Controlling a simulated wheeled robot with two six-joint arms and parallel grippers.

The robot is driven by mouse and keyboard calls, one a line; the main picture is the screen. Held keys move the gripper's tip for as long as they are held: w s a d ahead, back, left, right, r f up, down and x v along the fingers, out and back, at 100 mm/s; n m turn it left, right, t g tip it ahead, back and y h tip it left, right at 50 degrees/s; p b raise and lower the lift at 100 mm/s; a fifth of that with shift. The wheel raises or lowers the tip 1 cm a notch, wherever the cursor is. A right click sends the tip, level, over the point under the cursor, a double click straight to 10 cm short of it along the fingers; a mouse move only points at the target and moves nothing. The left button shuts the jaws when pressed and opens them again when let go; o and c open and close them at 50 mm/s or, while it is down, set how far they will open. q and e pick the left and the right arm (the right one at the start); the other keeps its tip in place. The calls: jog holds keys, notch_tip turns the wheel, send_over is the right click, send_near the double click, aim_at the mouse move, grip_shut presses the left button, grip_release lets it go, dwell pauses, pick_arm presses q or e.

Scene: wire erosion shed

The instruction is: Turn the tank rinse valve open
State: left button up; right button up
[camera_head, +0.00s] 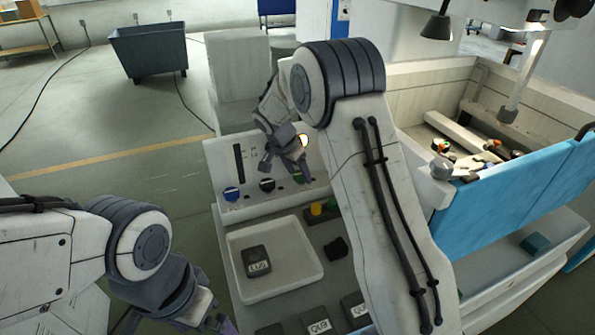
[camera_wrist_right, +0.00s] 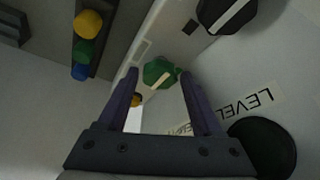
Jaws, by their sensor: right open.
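In the right wrist view, the green knob (camera_wrist_right: 158,72) shows between the two open fingertips; contact cannot be told. Its label is not readable, so I cannot tell whether it is the rinse valve. My left gripper (camera_head: 214,324) is cut off at the bottom edge of the head view.
A white tray (camera_head: 240,288) with a dark labelled block (camera_head: 257,261) lies below the panel. A button strip (camera_head: 309,217) sits beside it. In the wrist view, a black knob (camera_wrist_right: 226,14) and a LEVEL label (camera_wrist_right: 246,101) are nearby. A blue-sided tank (camera_head: 500,205) stands right.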

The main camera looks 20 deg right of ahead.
jog(key=shift+c, duration=0.4)
grip_shut()
